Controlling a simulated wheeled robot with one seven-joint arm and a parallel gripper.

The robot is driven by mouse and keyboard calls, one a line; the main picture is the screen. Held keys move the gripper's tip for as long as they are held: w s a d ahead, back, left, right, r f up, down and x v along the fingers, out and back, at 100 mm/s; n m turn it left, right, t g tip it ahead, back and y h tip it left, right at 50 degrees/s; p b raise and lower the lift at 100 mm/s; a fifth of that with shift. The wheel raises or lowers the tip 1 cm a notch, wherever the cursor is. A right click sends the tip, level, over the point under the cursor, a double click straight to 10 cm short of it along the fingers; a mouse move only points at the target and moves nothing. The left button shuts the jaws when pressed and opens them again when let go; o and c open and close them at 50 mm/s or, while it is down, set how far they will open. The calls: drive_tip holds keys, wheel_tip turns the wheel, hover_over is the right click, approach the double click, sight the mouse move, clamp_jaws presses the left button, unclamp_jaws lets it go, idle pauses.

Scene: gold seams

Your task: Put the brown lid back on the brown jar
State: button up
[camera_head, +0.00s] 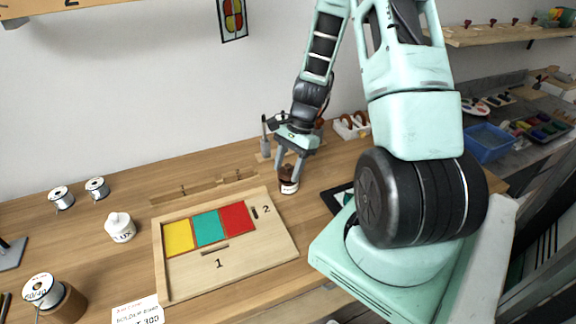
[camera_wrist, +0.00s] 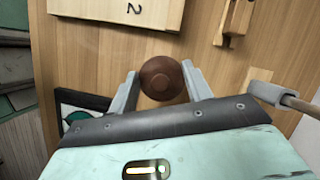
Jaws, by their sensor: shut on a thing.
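My gripper (camera_head: 289,170) is shut on the brown lid, above the table to the right of the wooden board. In the wrist view the round brown lid (camera_wrist: 163,78) sits between my two fingertips (camera_wrist: 163,85), seen from above. The small brown jar (camera_head: 289,187) with a pale label stands on the table right under my fingertips in the head view. The lid hides the jar in the wrist view. I cannot tell whether the lid touches the jar's rim.
The wooden board (camera_head: 278,245) with yellow, green and red panes lies left of the jar. A white flux pot (camera_head: 120,227) and wire spools (camera_head: 61,198) stand further left.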

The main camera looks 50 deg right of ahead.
drive_tip(key=shift+f, duration=0.55)
idle(1.3)
drive_tip(key=o, duration=1.5)
drive_tip(key=shift+r, duration=0.15)
drive_tip(key=shift+r+p, duration=3.25)
drive_tip(key=shift+r, duration=0.2)
